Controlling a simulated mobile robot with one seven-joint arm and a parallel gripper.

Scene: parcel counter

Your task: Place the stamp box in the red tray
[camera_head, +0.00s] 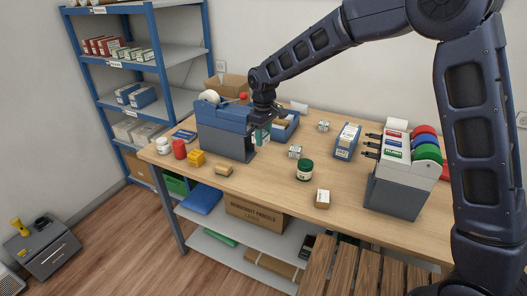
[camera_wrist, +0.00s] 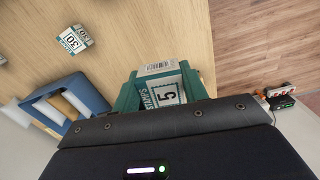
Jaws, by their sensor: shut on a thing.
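In the wrist view, my gripper (camera_wrist: 160,88) is shut on a small white and green stamp box (camera_wrist: 166,92) marked 5, held between its green fingers. In the head view my gripper (camera_head: 262,134) hangs over the left part of the table, just right of a blue and grey tape dispenser; the held box (camera_head: 263,140) is mostly hidden there. A red piece (camera_head: 445,172), perhaps the red tray, shows at the far right behind the roll dispenser and my arm. Its shape is mostly hidden.
Small stamp boxes stand apart, including one marked 30 (camera_wrist: 75,39).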

